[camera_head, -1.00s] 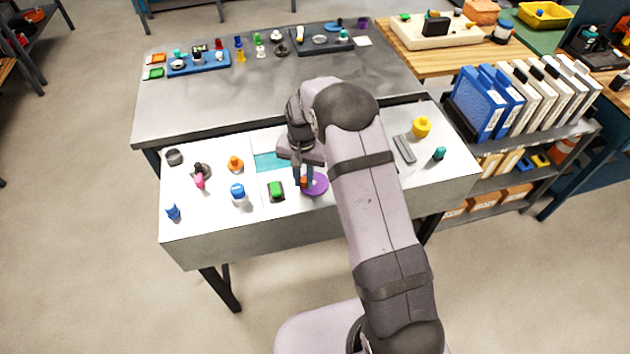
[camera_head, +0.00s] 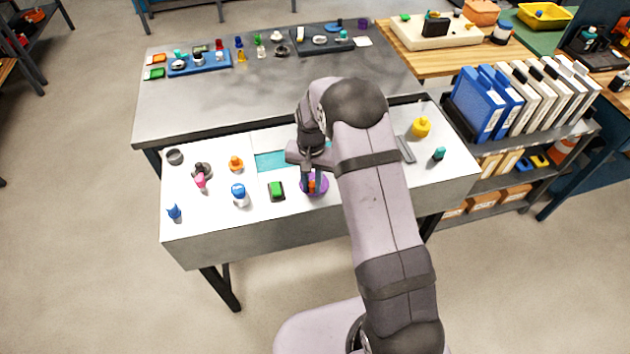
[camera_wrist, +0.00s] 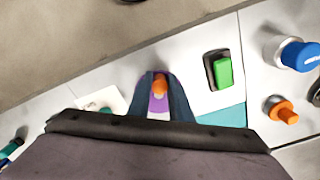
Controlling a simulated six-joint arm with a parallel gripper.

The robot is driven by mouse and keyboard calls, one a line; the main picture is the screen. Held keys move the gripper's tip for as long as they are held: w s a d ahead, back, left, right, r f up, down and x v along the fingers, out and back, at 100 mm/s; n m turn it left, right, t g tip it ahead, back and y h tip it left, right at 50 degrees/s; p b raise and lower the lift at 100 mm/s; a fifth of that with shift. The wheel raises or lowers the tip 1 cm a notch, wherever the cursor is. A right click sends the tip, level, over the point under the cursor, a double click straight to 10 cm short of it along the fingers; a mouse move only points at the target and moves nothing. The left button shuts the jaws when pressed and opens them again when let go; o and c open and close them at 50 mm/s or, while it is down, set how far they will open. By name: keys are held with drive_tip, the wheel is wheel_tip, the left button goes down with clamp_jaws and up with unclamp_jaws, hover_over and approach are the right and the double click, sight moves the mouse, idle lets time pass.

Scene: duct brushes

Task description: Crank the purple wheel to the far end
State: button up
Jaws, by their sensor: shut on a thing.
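The purple wheel (camera_head: 322,188) lies flat on the white panel, near its front edge and right of the green button. An orange crank knob stands on the wheel and shows between my fingers in the wrist view (camera_wrist: 160,84). My gripper (camera_head: 312,186) points down over the wheel and is shut on the orange knob. In the wrist view a strip of the purple wheel (camera_wrist: 158,104) shows between the two fingers. My fingers and arm hide part of the wheel in the head view.
A green button (camera_head: 276,190), a blue-topped knob (camera_head: 239,194) and an orange knob (camera_head: 236,163) stand left of the wheel. A yellow knob (camera_head: 421,127), a grey bar (camera_head: 404,149) and a teal knob (camera_head: 439,154) are to the right. A teal strip (camera_head: 271,161) lies behind.

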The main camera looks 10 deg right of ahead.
drive_tip(key=shift+w+d+r, duration=0.1)
drive_tip(key=shift+w+d, duration=0.05)
drive_tip(key=shift+w, duration=0.05)
drive_tip(key=shift+w+d+r, duration=0.2)
drive_tip(key=shift+d, duration=0.55)
drive_tip(key=shift+w+d, duration=0.2)
drive_tip(key=shift+d, duration=0.35)
drive_tip(key=shift+w+d, duration=0.25)
drive_tip(key=shift+d, duration=0.2)
